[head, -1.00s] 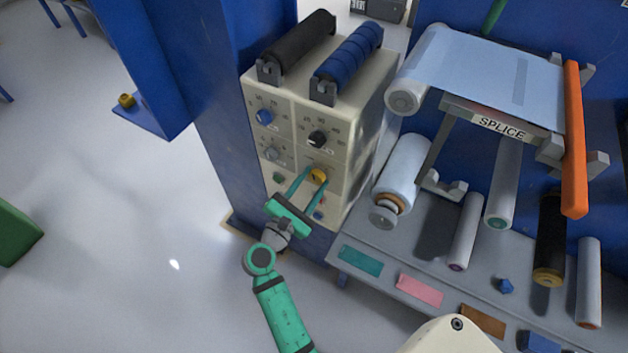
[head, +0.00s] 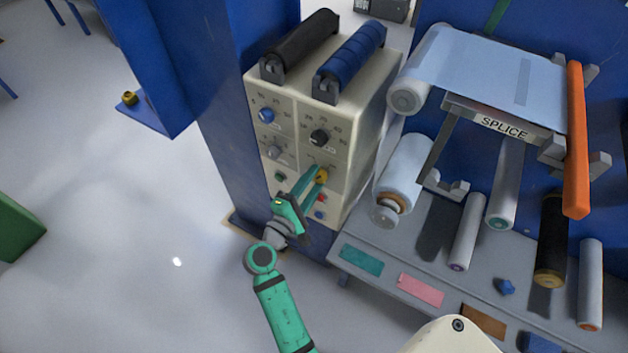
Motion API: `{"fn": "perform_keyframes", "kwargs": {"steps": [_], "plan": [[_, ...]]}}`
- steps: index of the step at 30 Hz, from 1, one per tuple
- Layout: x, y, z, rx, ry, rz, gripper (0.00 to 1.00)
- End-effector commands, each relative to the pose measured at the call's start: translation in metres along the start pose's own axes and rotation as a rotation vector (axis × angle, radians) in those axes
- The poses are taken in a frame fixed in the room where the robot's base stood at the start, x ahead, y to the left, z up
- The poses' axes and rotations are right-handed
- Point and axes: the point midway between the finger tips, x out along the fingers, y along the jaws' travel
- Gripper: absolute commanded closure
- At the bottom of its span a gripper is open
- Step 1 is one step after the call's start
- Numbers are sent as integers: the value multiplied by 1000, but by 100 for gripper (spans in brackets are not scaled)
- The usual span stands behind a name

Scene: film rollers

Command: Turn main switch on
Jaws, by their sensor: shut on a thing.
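The control box (head: 362,115) has a cream front with several knobs and buttons. The gripper is rolled, so one finger partly hides the other. The knob's pointer direction and its label are too small to read.
A blue knob (head: 267,115), a black knob (head: 319,138) and a grey knob (head: 275,151) are above. A green button (head: 281,176), a red button (head: 322,198) and a blue button (head: 319,214) are close to the fingers. A shelf with rollers (head: 400,262) stands right.

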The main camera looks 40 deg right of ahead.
Motion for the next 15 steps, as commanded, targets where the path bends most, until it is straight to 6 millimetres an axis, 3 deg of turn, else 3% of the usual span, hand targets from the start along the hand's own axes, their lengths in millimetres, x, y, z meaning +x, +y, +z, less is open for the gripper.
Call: {"fn": "perform_keyframes", "kwargs": {"steps": [15], "plan": [[-1,0,-1,48,2,1,83]]}}
